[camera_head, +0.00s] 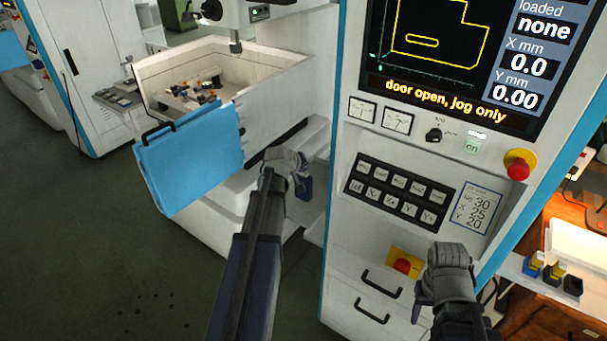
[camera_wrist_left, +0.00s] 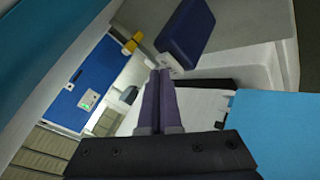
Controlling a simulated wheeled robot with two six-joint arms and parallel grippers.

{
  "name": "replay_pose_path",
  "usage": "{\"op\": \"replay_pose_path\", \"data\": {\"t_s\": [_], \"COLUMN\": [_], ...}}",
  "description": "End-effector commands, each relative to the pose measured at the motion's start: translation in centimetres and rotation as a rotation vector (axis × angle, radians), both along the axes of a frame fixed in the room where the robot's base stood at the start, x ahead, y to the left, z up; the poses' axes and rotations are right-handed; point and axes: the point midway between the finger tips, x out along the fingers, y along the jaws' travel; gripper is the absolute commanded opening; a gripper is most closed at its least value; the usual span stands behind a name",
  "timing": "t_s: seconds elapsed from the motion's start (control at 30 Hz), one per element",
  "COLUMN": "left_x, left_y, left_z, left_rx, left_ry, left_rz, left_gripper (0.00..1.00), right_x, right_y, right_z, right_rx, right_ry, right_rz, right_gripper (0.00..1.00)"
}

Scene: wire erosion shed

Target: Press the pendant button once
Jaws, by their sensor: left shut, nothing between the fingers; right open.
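My left gripper (camera_head: 287,162) is shut and empty beside the machine's work tank, left of the control panel; its closed fingertips show in the left wrist view (camera_wrist_left: 159,77). A dark blue block (camera_head: 305,187) is close by the left gripper, and a similar block appears just beyond the fingertips in the left wrist view (camera_wrist_left: 186,28). I cannot tell whether it is the pendant, and no button shows on it. The control panel has a black keypad (camera_head: 398,193) with several pale keys. My right gripper (camera_head: 446,272) is open in front of the lower panel, below the keypad.
A red emergency stop (camera_head: 518,165) and a yellow-red switch (camera_head: 403,263) are on the console. The screen (camera_head: 440,55) reads "door open, jog only". The blue tank door (camera_head: 190,160) hangs open left of my left arm. Open floor (camera_head: 130,270) lies at lower left.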

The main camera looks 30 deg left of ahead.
Motion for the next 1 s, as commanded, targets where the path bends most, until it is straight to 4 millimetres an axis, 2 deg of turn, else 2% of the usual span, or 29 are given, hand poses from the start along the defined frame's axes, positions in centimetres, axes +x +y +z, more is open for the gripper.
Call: {"op": "replay_pose_path", "data": {"t_s": [0.67,1.0], "left_x": [0.0,0.0], "left_y": [0.0,0.0], "left_z": [-0.4,1.2], "left_rx": [0.0,0.0], "left_ry": [0.0,0.0], "left_rz": [0.0,0.0], "left_gripper": [0.0,0.0], "right_x": [0.0,0.0], "right_y": [0.0,0.0], "right_z": [-0.4,1.2], "right_rx": [0.0,0.0], "right_ry": [0.0,0.0], "right_rz": [0.0,0.0], "right_gripper": [0.51,0.51]}}
